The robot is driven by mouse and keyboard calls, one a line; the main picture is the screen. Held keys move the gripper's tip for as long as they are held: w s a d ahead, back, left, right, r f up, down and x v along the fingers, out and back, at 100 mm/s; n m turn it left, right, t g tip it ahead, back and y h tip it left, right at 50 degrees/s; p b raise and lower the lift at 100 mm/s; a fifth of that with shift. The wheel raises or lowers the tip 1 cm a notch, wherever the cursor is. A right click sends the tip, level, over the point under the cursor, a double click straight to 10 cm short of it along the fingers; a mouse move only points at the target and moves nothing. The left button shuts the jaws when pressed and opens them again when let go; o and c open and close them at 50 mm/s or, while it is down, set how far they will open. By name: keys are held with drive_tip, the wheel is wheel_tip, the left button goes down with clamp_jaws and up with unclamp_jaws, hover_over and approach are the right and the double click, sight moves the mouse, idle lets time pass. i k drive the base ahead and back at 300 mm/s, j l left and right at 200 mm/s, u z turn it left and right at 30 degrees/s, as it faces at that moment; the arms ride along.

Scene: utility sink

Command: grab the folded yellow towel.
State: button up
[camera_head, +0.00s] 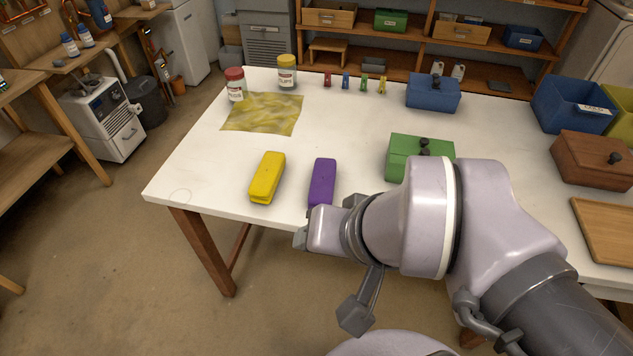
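The folded yellow towel (266,178) lies near the front left of the white table, a long narrow bundle with rounded ends. It is fully in view and nothing touches it. A folded purple towel (322,181) of similar shape lies to its right, with its near end partly hidden by my arm. My gripper (304,238) is at the table's front edge, below and right of the yellow towel and apart from it. My own wrist covers much of the gripper, so its opening cannot be made out.
A flat yellowish cloth (262,113) lies behind the towel, with a red-lidded jar (235,86) and a yellow-lidded jar (287,73). A green box (413,153), a blue box (433,93) and several small clips stand farther right. The table left of the towel is clear.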

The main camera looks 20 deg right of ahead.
sight(262, 187)
drive_tip(key=i+u, duration=0.2)
drive_tip(key=i, duration=0.7)
